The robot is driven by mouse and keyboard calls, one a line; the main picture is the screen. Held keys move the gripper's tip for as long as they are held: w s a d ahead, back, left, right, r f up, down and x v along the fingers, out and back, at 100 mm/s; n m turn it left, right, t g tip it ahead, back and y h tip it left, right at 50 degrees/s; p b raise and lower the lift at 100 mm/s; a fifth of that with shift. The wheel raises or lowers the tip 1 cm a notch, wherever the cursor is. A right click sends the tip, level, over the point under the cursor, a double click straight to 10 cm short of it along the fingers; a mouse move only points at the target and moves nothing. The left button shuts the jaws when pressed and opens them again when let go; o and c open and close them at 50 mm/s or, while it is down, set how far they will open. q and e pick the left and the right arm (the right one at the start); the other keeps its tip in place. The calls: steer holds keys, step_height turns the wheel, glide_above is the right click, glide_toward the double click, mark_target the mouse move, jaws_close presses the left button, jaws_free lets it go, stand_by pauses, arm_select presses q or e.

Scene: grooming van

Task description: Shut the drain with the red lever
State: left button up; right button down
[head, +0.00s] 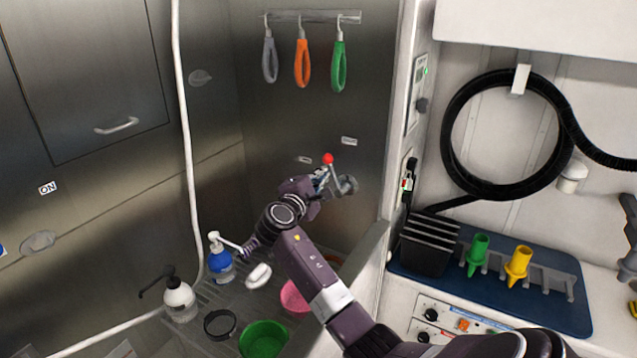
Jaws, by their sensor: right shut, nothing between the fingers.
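The red lever (328,159) is a red ball knob on a short metal stem. It stands on the steel wall at the centre of the head view, with a round metal fitting (347,186) at its base. My right gripper (322,178) is at the lever, just below the red knob, with its fingers shut and nothing between them. The fingers overlap the stem in the picture, and I cannot tell whether they touch it. The drain itself cannot be made out. My left gripper is not in view.
Below my right arm, the tub floor holds a blue pump bottle (220,265), a white pump bottle (179,298), a green bowl (263,340) and a pink bowl (295,297). Coloured loops (302,64) hang above. A tub side wall (372,262) stands right of the arm.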

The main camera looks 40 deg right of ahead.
steer(key=shift+s+d+r+m+h+b, duration=0.1)
steer(key=shift+s+d+r+m+b, duration=0.1)
steer(key=shift+s+m+b, duration=0.4)
steer(key=shift+s+d+r+m+h+b, duration=0.15)
steer(key=shift+s+m+b, duration=0.1)
steer(key=shift+m+b, duration=0.55)
steer(key=shift+s+d+r+m+h+b, duration=0.1)
steer(key=shift+s+r+m+b, duration=0.1)
steer(key=shift+s+m+b, duration=0.5)
steer(key=shift+w+m, duration=0.2)
steer(key=shift+m, duration=0.1)
steer(key=v, duration=1.2)
steer(key=shift+f, duration=0.1)
